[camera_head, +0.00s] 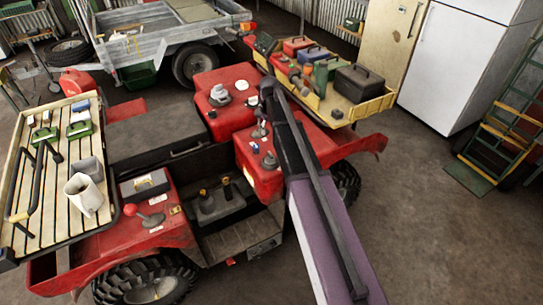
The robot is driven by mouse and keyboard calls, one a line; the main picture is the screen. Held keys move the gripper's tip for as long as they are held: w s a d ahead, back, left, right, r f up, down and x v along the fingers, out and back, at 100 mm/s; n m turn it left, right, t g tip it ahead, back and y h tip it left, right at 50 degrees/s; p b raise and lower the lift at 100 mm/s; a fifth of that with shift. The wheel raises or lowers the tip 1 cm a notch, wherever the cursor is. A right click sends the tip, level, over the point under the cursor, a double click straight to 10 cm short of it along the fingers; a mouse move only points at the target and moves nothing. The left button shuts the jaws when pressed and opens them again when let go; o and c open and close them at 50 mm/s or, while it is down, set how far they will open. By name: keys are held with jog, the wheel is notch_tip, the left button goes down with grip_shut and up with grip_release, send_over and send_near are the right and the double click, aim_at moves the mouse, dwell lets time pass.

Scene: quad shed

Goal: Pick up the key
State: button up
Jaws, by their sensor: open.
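I cannot make out a key for certain. A small blue and white item (254,147) lies on the red body of the quad, next to grey knobs (269,161); it is too small to tell what it is. My arm reaches up from the bottom right over the quad. My gripper (264,112) is at its dark far end, above the red bodywork. It is open, and I see nothing held in it. Its fingers are small and hard to separate from the arm, which hides part of the red body behind it.
A yellow tray (375,106) at the back holds toolboxes.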

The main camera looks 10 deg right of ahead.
jog(key=shift+f, duration=0.1)
jog(key=b, duration=0.9)
send_over(270, 153)
notch_tip(270, 153, down, 8)
jog(key=shift+s+a+f, duration=0.1)
jog(key=shift+s+f, duration=0.05)
jog(key=shift+f, duration=0.05)
jog(key=shift+w+f+b, duration=0.2)
jog(key=shift+f+b, duration=2.2)
jog(key=shift+f, duration=0.2)
grip_shut()
